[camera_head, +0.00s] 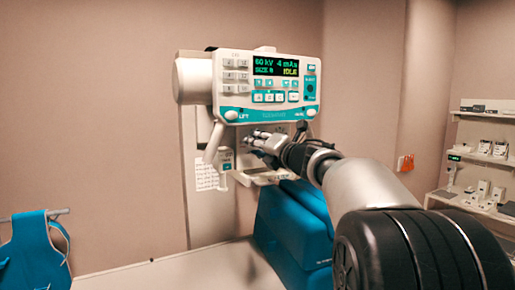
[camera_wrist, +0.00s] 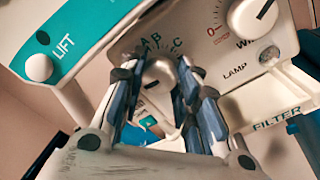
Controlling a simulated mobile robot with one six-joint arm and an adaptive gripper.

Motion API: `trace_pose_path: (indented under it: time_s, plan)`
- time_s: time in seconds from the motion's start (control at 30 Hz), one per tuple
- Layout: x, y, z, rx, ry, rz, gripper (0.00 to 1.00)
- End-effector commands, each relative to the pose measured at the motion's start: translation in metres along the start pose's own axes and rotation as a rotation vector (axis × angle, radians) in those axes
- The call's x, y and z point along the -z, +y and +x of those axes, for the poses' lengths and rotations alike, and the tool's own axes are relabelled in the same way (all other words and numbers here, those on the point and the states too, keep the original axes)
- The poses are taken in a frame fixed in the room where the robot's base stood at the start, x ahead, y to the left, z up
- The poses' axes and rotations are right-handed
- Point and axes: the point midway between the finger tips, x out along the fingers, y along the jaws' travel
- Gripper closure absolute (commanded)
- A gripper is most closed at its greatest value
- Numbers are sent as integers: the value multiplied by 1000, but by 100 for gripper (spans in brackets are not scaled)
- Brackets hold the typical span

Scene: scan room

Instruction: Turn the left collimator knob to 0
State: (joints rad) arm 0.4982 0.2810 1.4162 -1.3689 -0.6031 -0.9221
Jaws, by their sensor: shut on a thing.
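In the wrist view, my gripper (camera_wrist: 161,80) is shut on a rounded grey knob (camera_wrist: 157,72), with one finger on each side. Letters including B and C stand around this knob, and a dark mark shows on its face. To its right is a white dial knob (camera_wrist: 252,17) with tick marks and a red 0; its label, starting "WI", is partly cut off. In the head view, my gripper (camera_head: 262,141) reaches in from the right to the collimator housing (camera_head: 243,161) under the control panel. The fingers hide most of the knob there.
The control panel (camera_head: 268,88) reads 60 kV, 4 mAs, IDLE. Its LIFT button (camera_wrist: 39,67) is close on the left. A LAMP button (camera_wrist: 268,55) and a FILTER edge (camera_wrist: 277,118) are at right. A blue padded block (camera_head: 285,225) stands below.

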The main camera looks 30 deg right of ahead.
Motion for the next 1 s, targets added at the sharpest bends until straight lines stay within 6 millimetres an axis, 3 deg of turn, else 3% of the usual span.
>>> trace_pose_path:
  time_s: [0.3, 0.8, 0.83, 1.0]
  plan:
    - [0, 0, 0, 5, 5, -102, 95]
    - [0, 0, 0, 5, 6, -119, 95]
    - [0, 0, 0, 5, 6, -119, 69]
    - [0, 0, 0, 5, 5, -118, 58]
